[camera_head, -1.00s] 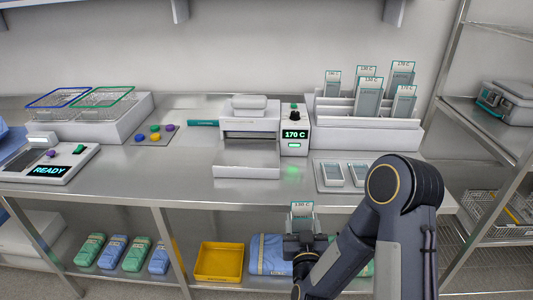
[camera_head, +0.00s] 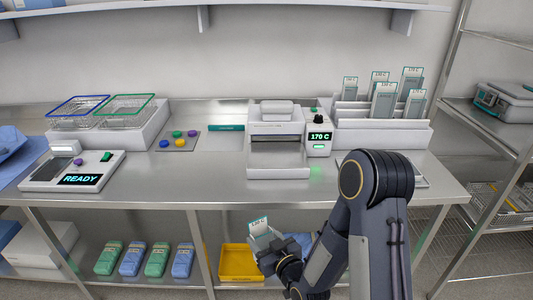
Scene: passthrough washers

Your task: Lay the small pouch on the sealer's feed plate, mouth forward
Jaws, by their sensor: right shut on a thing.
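The small pouch (camera_head: 260,236) is pale with a teal-edged top and a small printed label. My right gripper (camera_head: 270,254) is shut on its lower part and holds it in front of the bench edge, below the bench top, tilted to the left. The sealer (camera_head: 277,128) is a white machine on the bench with a dark slot. Its feed plate (camera_head: 278,173) juts forward from the slot and looks bare. The pouch is in front of and below the feed plate, apart from it. My left gripper is not in view.
The sealer's control box (camera_head: 319,138) reads 170 C. A rack (camera_head: 375,138) of upright pouches stands at right. My right arm partly hides a tray (camera_head: 420,175). A READY device (camera_head: 75,172) sits at left. A yellow bin (camera_head: 240,263) is on the lower shelf.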

